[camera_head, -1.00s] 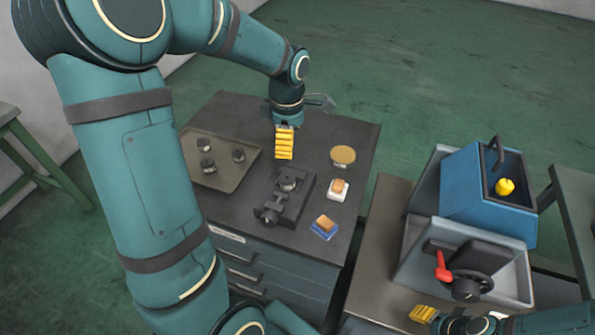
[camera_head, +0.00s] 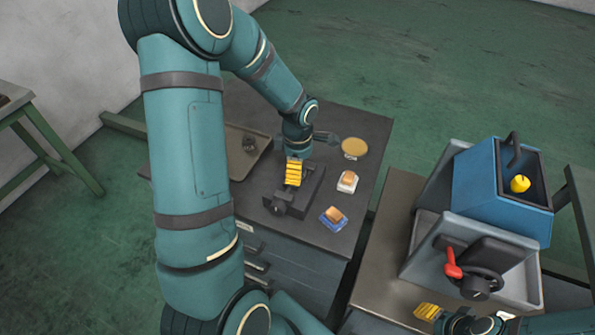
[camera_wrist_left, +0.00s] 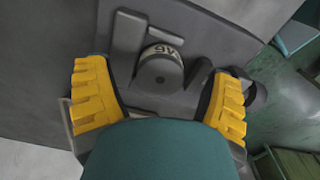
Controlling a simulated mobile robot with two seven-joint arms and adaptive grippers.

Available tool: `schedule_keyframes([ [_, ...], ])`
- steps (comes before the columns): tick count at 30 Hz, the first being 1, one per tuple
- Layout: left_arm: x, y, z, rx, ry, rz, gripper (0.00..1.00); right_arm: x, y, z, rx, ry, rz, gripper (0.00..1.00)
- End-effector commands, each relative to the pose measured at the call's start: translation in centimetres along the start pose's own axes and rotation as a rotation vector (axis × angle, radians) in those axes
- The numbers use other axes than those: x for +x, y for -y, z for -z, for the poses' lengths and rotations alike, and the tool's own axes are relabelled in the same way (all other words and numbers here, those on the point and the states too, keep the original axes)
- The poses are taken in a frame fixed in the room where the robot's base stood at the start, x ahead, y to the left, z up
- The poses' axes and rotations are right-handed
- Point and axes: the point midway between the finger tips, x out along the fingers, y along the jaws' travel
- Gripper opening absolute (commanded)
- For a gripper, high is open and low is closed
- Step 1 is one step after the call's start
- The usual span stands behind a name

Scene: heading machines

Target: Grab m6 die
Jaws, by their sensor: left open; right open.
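A round dark die (camera_wrist_left: 160,70) sits in a dark fixture (camera_head: 309,196) on the cabinet top. In the left wrist view a pale marking shows upside down on its side and seems to read M6. My left gripper (camera_head: 293,172) is over the fixture and hides the die in the head view. In the left wrist view its yellow fingers are open, one on each side of the die and apart from it. My right gripper (camera_head: 427,311) is open at the bottom right, by the front of the machine bench; only part of it shows.
A tray (camera_head: 262,158) at the cabinet's left holds a dark die (camera_head: 249,143); my left arm hides the rest. Right of the fixture are a round tan-topped item (camera_head: 354,147), a white block (camera_head: 347,182) and a blue block (camera_head: 333,219). A blue machine (camera_head: 485,190) stands at right.

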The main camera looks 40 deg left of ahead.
Motion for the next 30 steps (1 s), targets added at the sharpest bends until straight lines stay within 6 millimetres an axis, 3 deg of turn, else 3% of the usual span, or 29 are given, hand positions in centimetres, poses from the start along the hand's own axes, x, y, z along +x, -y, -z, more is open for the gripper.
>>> schedule_keyframes([
  [9,0.6,0.0,0.0,0.0,0.001,-0.001,0.82,0.0,0.0,0.0,0.0,0.0,0.0,0.47],
  [11,0.6,0.0,0.0,0.0,0.001,-0.001,0.64,0.0,0.0,0.0,0.0,0.0,0.0,0.47],
  [16,0.6,0.0,0.0,0.0,0.001,-0.001,0.04,0.0,0.0,0.0,0.0,0.0,0.0,0.47],
  [17,0.6,0.0,0.0,0.0,0.001,-0.001,0.0,0.0,0.0,0.0,0.0,0.0,0.0,0.47],
  [25,0.4,0.0,-0.1,0.0,0.001,-0.002,0.0,0.0,0.0,0.0,0.0,0.0,0.0,0.47],
  [30,-1.5,-0.1,-0.1,0.001,0.002,-0.006,0.0,-0.1,0.1,0.0,0.0,0.0,0.0,0.47],
])
